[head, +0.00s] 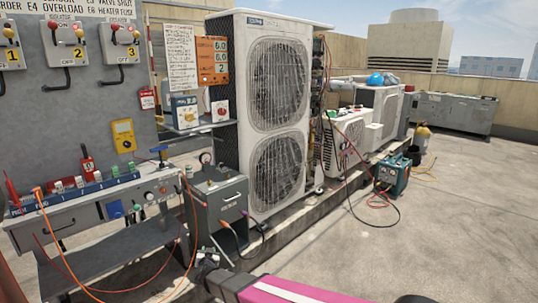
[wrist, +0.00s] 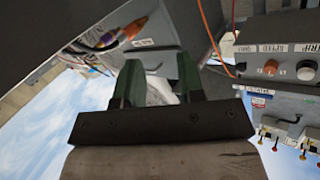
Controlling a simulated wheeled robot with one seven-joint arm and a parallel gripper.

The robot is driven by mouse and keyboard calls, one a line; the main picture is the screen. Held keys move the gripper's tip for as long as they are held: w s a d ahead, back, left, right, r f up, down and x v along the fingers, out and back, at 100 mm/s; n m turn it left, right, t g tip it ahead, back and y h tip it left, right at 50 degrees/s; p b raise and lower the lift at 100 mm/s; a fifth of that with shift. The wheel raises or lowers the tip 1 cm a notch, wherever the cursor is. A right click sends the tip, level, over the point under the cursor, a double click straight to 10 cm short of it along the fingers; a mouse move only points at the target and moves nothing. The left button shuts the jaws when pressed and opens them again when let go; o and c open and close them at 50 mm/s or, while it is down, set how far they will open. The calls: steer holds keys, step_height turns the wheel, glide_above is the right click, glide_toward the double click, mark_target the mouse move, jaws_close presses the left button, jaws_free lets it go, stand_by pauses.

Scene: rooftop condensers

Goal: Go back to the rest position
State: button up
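My gripper (head: 208,262) is low in the head view, in front of the grey box and to the right of the bench's lower shelf. My pink arm reaches to it from the bottom edge. In the wrist view the two green fingers of my gripper (wrist: 159,72) stand apart. A pale patch shows between them, and I see nothing clearly held. The wrist picture is tilted, with sky at the lower left.
A grey bench (head: 95,212) with a control panel stands at left. A grey box (head: 222,205) with hanging cables is close to my gripper. Orange hoses (head: 190,225) hang nearby. A tall condenser (head: 275,110) stands behind. Open roof floor (head: 440,215) lies at right.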

steer(key=w+d+r+n+g+y, duration=0.2)
steer(key=d+r+n+g+y, duration=0.15)
steer(key=d, duration=0.65)
steer(key=s+d+r+g+h, duration=0.1)
steer(key=s+d+g, duration=0.3)
steer(key=d, duration=0.8)
steer(key=s+d+r+m+g+h, duration=0.1)
steer(key=s+d+g+h, duration=0.2)
steer(key=s+d, duration=0.4)
steer(key=s+d+r+m+g+h, duration=0.1)
steer(key=s+d+g, duration=0.4)
steer(key=d, duration=1.2)
steer(key=shift+s+d+r+h, duration=0.15)
steer(key=shift+d+r+h, duration=0.1)
steer(key=shift+r+h, duration=0.45)
